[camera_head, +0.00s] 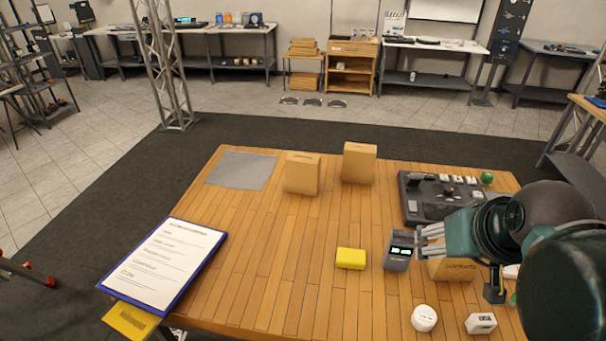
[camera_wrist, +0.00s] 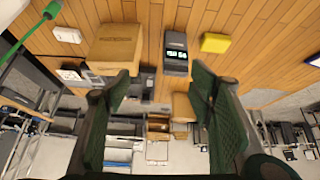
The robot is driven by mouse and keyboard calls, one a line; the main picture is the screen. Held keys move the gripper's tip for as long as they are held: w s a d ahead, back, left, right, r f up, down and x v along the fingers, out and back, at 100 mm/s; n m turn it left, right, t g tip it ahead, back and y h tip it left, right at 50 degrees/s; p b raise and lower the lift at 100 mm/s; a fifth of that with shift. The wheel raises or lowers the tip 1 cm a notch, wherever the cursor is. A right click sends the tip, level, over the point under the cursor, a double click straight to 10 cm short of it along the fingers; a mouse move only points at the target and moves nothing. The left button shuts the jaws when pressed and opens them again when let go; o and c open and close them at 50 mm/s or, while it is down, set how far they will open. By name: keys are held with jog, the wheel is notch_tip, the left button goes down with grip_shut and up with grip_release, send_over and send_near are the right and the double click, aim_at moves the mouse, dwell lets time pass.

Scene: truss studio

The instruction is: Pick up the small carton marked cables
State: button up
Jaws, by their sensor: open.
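Three cardboard cartons stand on the wooden table (camera_head: 270,265): a left carton (camera_head: 302,175), a taller middle carton (camera_head: 360,163) and a near carton (camera_head: 455,270) beside my arm. The near carton has printing on it, too small to read here. It also shows large in the wrist view (camera_wrist: 113,48), upper left. I cannot tell which carton is marked cables. My gripper (camera_head: 426,238) is open and empty, above the table by the near carton and the grey handheld device (camera_head: 398,252). In the wrist view its green fingers (camera_wrist: 162,85) are spread. My arm partly hides the near carton.
A yellow block (camera_head: 351,258) lies left of the grey device. A dark control panel (camera_head: 435,198) and a green ball (camera_head: 487,178) are at the right. A white round item (camera_head: 424,318) is at the front. A clipboard (camera_head: 165,262) lies at the left edge. The table's middle is clear.

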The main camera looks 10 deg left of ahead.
jog(key=w+a+r+n+g+p, duration=0.2)
jog(key=w+a+r+n+p, duration=0.25)
jog(key=w, duration=0.65)
jog(key=w+a+r+n+g+p, duration=0.1)
jog(key=w+a+r+n+p, duration=0.15)
jog(key=w+a+r, duration=0.5)
jog(key=n+g+p, duration=0.4)
jog(key=n+p, duration=0.2)
jog(key=n, duration=0.3)
send_over(302, 157)
notch_tip(302, 157, down, 14)
notch_tip(302, 157, down, 10)
jog(key=shift+r, duration=0.1)
jog(key=shift+s+f, duration=0.1)
jog(key=shift+f, duration=0.3)
jog(key=shift+f, duration=0.1)
jog(key=shift+f, duration=1.2)
